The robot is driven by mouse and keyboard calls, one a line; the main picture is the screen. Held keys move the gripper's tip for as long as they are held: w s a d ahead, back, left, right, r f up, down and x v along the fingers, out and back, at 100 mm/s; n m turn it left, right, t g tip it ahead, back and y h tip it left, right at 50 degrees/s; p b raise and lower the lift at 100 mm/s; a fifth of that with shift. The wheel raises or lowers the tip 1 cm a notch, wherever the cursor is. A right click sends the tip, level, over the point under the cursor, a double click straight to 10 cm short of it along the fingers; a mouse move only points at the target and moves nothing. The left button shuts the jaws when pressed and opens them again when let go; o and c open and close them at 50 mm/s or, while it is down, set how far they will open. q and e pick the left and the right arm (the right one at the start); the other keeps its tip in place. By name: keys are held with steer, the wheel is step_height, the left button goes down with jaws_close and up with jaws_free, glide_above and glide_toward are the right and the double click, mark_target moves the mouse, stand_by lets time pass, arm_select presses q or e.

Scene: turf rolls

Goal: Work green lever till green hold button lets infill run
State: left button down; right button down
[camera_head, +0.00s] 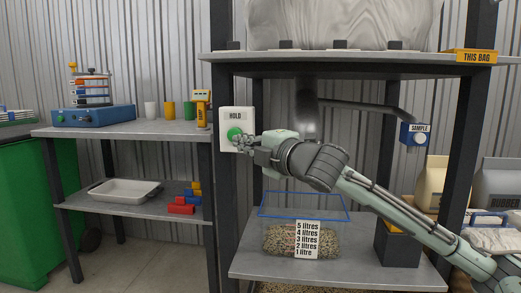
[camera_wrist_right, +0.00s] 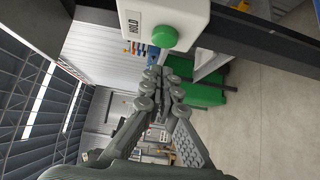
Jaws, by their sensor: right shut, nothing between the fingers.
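The green hold button (camera_head: 235,134) sits on a white box marked HOLD (camera_head: 237,115), fixed to the dark post. My right gripper (camera_head: 242,143) is shut and empty at the button's lower right; I cannot tell whether it touches. In the right wrist view, the button (camera_wrist_right: 164,38) shows above the closed fingertips (camera_wrist_right: 160,88). No green lever is distinguishable. Beige-brown infill (camera_head: 275,242) lies in a clear bin with a blue rim (camera_head: 305,219), behind a litre scale (camera_head: 306,239). A grey spout (camera_head: 308,115) hangs above; no falling stream shows. My left gripper is out of view.
A large pale bag (camera_head: 345,25) rests on the upper shelf (camera_head: 350,66). The left table (camera_head: 130,131) holds a blue device (camera_head: 94,116) and cups. My right forearm crosses before the rack. Sacks stand at the right.

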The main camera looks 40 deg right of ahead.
steer(key=s, duration=0.6)
steer(key=shift+s+a, duration=0.35)
steer(key=shift+s, duration=0.05)
